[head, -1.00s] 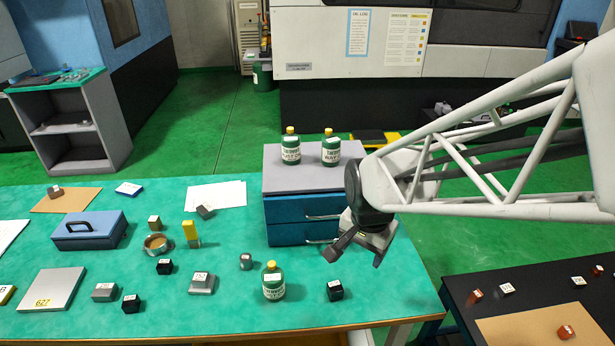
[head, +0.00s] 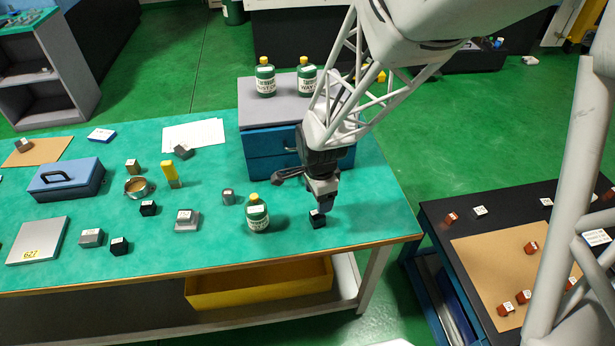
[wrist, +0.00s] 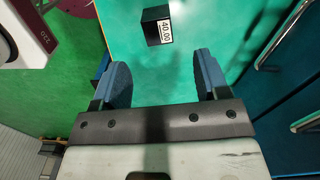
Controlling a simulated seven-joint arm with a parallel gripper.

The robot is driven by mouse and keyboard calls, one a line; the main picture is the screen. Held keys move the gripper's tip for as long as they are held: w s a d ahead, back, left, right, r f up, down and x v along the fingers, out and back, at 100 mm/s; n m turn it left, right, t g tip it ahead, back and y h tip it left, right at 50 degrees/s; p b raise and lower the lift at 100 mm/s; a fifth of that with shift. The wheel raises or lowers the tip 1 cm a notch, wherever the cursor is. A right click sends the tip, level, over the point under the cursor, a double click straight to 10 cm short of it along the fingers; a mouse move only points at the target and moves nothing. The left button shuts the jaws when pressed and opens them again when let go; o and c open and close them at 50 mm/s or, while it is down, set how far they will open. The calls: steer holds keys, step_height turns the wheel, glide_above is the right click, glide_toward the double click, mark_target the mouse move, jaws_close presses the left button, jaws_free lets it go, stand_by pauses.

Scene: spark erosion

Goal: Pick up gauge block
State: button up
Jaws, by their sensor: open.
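A small black gauge block (head: 317,219) stands on the green mat near the front right edge of the workbench. In the wrist view the black block (wrist: 157,25) shows a white label reading 40.00, ahead of the fingertips and between their lines. My gripper (head: 322,199) is just above the block in the head view, pointing down, and partly overlaps its top edge. In the wrist view my gripper (wrist: 160,72) has its two blue-grey fingers apart with nothing between them.
A green bottle (head: 258,217) stands left of the block. A blue drawer unit (head: 271,143) stands behind my gripper with two bottles on top. Several other blocks, some black, lie to the left. A dark side table (head: 440,212) stands at right beyond a gap.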

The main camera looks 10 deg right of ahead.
mark_target(317, 218)
steer(key=shift+f, duration=1.3)
steer(key=shift+f, duration=0.15)
steer(key=shift+s+a+f, duration=0.1)
steer(key=shift+f, duration=2.35)
steer(key=c, duration=1.3)
steer(key=shift+o, duration=0.2)
steer(key=shift+r, duration=0.1)
